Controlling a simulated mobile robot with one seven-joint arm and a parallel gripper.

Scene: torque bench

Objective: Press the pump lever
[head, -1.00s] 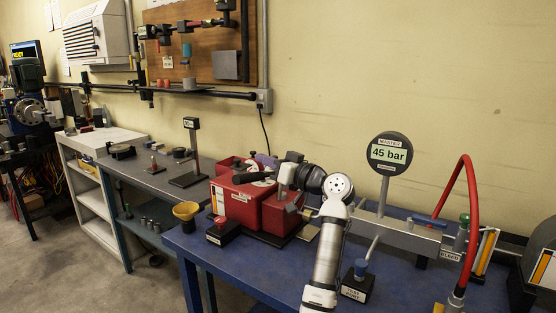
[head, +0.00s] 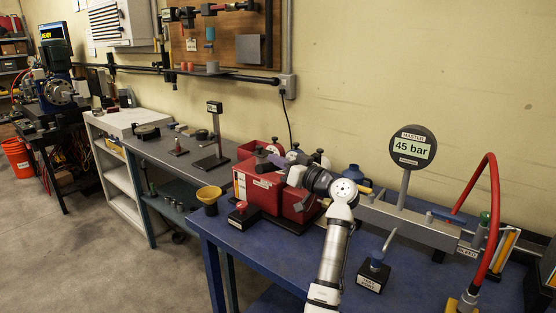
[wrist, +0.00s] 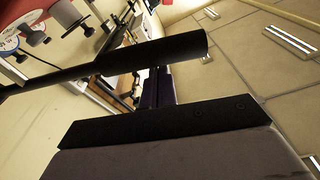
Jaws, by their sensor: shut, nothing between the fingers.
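The pump (head: 258,192) is a red, labelled unit at the back left of the blue bench. My gripper (head: 277,161) is at its top, small and partly merged with the dark parts there. In the wrist view the pump lever is a black bar with a thicker round grip (wrist: 155,54), running from the left edge to the upper middle. My gripper's dark, shut end (wrist: 165,122) fills the lower part of that view, just below the lever in the picture. It holds nothing. I cannot tell whether it touches the lever. In the head view the lever is not clearly separable.
A round gauge (head: 412,147) reads 45 bar above a grey manifold (head: 420,222). A red hose (head: 493,200) arches at the right. A test port (head: 373,272) stands at the bench front.

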